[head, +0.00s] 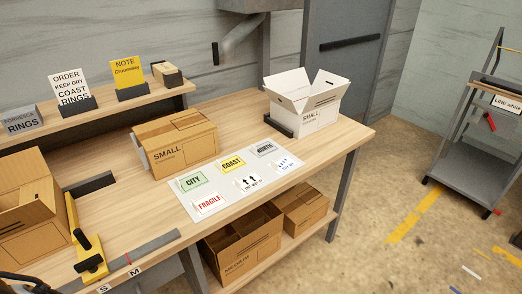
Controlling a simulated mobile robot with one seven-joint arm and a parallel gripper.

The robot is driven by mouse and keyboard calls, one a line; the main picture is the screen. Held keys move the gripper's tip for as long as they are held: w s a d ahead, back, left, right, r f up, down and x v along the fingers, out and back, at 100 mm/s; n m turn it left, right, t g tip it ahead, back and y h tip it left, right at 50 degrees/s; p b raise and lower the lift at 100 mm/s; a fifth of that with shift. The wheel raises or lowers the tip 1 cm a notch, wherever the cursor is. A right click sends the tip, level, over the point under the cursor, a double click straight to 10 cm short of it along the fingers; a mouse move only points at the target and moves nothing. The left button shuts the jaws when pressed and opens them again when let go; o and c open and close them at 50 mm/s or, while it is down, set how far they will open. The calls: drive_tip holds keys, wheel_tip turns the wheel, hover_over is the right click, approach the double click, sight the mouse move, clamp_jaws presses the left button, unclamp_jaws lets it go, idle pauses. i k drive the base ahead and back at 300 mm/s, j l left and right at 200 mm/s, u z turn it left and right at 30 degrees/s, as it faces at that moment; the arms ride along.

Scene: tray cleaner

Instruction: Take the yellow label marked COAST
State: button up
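The yellow label marked COAST (232,164) lies flat in the middle of the back row on a pale label sheet (222,190) on the table. A green CITY label (193,181) is to its left and a grey label that seems to read NORTH (264,149) to its right. In the front row are a white label with red FRAGILE lettering (209,203), a white label with black arrows (249,184) and a white label with blue marks (282,166). No gripper fingers can be made out. A dark curved shape is cut off at the bottom left corner.
A closed SMALL box (176,143) stands just behind the sheet. An open white box (305,109) is at the table's right end. An open brown box (27,211) and a yellow tool (84,238) are at left. Order and note cards stand on the raised shelf. Bare table lies around the sheet.

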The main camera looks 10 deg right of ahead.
sight(229, 165)
drive_tip(key=i+j+u, duration=0.15)
drive_tip(key=i, duration=0.45)
drive_tip(key=i+j+u, duration=0.2)
drive_tip(key=i, duration=0.45)
